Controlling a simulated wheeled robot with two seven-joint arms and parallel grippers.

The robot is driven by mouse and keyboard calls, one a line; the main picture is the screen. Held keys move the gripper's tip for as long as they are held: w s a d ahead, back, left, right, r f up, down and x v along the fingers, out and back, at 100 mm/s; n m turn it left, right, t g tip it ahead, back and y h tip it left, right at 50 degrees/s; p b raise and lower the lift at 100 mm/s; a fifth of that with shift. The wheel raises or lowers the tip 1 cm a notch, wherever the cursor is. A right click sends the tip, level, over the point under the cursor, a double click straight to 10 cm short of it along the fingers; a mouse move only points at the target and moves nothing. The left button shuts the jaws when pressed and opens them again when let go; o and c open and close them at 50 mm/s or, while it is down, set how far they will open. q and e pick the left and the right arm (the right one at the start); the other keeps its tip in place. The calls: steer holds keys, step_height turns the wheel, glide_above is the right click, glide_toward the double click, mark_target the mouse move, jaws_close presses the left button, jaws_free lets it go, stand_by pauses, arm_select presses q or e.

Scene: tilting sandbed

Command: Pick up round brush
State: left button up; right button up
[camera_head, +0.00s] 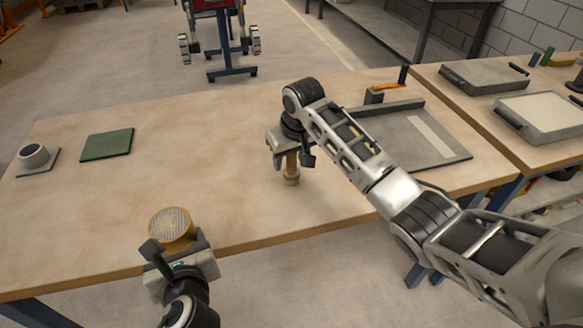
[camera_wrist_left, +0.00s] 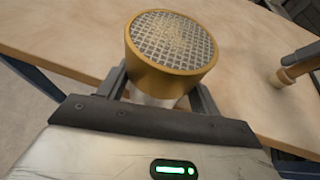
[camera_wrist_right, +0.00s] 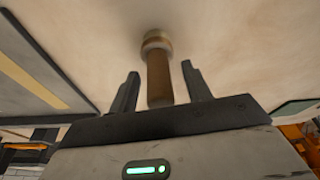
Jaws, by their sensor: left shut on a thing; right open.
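The round brush (camera_head: 291,172) stands upright on the wooden table, with a brown wooden handle and a wider pale end on the tabletop. It also shows in the right wrist view (camera_wrist_right: 158,75) and at the right edge of the left wrist view (camera_wrist_left: 292,70). My right gripper (camera_head: 291,154) is open, with its fingers on either side of the handle; I cannot tell whether they touch it. My left gripper (camera_head: 176,250) is shut on a gold round shaker with a mesh top (camera_wrist_left: 172,42), held near the table's front edge.
A green mat (camera_head: 107,145) and a grey cup on a small plate (camera_head: 35,156) are at the left. A grey tray with a pale strip (camera_head: 415,140) lies right of the brush, partly behind my right arm. A second table at the right holds shallow trays (camera_head: 540,117). The middle of the table is clear.

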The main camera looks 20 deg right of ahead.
steer(key=shift+c, duration=0.3)
jaws_close()
